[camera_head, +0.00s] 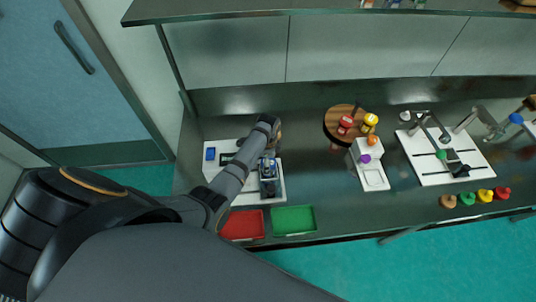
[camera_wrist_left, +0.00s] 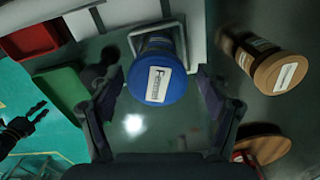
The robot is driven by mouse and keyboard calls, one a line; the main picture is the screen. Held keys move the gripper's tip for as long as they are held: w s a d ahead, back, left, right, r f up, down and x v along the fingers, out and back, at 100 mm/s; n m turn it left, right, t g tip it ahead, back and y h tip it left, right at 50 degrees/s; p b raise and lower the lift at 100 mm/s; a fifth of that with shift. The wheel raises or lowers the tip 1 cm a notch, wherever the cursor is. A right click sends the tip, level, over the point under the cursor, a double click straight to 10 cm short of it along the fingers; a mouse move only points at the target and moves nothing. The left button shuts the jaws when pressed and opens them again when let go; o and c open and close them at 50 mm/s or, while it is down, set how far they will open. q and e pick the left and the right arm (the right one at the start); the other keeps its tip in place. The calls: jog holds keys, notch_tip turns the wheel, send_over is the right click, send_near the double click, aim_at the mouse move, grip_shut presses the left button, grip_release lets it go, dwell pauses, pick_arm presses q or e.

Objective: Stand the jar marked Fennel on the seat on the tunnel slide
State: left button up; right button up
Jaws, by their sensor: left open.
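A jar with a blue lid (camera_wrist_left: 164,84) stands upright in the left wrist view, between the fingers of my left gripper. A white label on its lid starts with F; the rest is too small to read surely. My left gripper (camera_wrist_left: 162,108) is open around the jar's near side, with gaps at both sides. A pale frame surrounds the jar. In the head view my left gripper (camera_head: 268,170) is over the white equipment at the left of the bench and hides the jar. I cannot tell which thing is the tunnel slide. My right gripper (camera_wrist_left: 38,112) shows at the wrist view's left edge, fingers apart.
A jar with a brown lid (camera_wrist_left: 281,72) stands close right of my left gripper. Red (camera_head: 243,226) and green (camera_head: 293,220) trays lie at the front edge. A round wooden stand (camera_head: 338,113), a white block unit (camera_head: 374,182) and a white board (camera_head: 440,172) stand to the right.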

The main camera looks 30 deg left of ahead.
pick_arm(q)
notch_tip(320, 180, up, 11)
jog(key=b, duration=0.1)
jog(key=shift+f, duration=0.15)
jog(key=shift+s+f, duration=0.1)
dwell(0.3)
